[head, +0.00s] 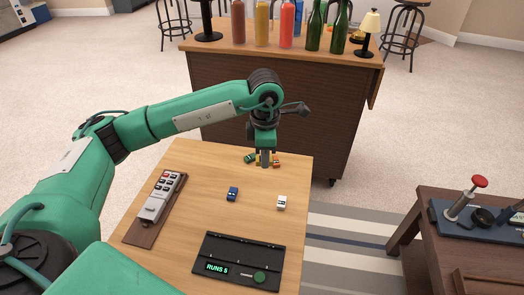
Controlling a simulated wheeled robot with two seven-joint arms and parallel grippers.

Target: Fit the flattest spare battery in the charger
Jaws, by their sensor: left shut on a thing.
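My left gripper (265,163) is low over the far part of the wooden table, pointing down and shut on a small yellow battery (258,158), mostly hidden by the fingers. A green battery (250,158) lies just left of it and an orange-red one (276,162) just right. A blue battery (232,194) and a white battery (281,202) stand apart mid-table. A long grey device (159,198) with small red-lit panels lies on a brown board at the left. A black unit (238,262) at the near edge shows "RUNS 5". I cannot tell battery charge levels. My right gripper is out of view.
The wooden table (200,222) has bare room around the blue and white batteries. A bar counter (270,85) with bottles and a lamp (369,33) stands behind. A side table (440,235) with a red-knobbed tool (466,198) is at the right.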

